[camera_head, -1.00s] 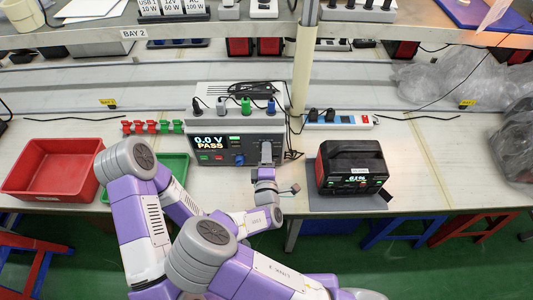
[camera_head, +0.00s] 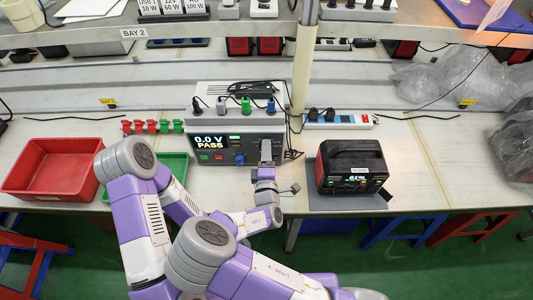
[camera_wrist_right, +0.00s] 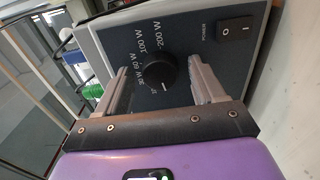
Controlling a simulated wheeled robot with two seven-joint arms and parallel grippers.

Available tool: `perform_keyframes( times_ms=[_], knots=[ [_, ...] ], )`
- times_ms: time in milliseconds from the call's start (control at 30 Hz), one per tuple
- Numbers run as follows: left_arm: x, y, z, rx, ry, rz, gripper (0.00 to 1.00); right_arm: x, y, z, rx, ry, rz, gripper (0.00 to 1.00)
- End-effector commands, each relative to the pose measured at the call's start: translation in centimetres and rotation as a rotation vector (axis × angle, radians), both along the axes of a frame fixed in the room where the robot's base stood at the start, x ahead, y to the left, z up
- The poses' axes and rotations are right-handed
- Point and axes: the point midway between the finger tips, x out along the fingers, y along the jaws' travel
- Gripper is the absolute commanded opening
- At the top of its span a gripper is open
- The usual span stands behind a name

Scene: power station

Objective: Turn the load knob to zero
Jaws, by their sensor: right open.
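The load knob (camera_wrist_right: 162,73) is round and black on the dark panel of a grey tester, among printed labels that include 200 W and 100 W. Its white mark points toward the low-watt labels; the exact setting is hard to read. My right gripper (camera_wrist_right: 159,76) is open, with one finger on each side of the knob and gaps showing. In the head view my right gripper (camera_head: 266,151) is at the right part of the tester (camera_head: 226,158) and hides the knob. The tester's display (camera_head: 209,142) reads 0.0 V and PASS. My left gripper is not visible.
A rocker switch (camera_wrist_right: 235,29) sits beside the knob. A black power station (camera_head: 351,166) stands to the right on a grey mat (camera_head: 330,201). A red bin (camera_head: 48,169) and a green tray (camera_head: 174,166) are left. A power strip (camera_head: 340,121) lies behind.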

Motion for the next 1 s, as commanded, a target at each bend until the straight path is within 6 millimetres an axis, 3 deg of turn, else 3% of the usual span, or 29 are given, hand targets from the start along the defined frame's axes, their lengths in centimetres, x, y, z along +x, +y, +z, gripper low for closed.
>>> perform_keyframes(
  times_ms=[500,1000],
  knots=[
    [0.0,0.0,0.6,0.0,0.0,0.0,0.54,-7.0,0.1,0.0,-0.002,0.001,0.002,0.68],
    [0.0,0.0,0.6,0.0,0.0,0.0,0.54,-7.5,0.0,0.0,0.0,0.0,0.0,0.68]
  ],
)
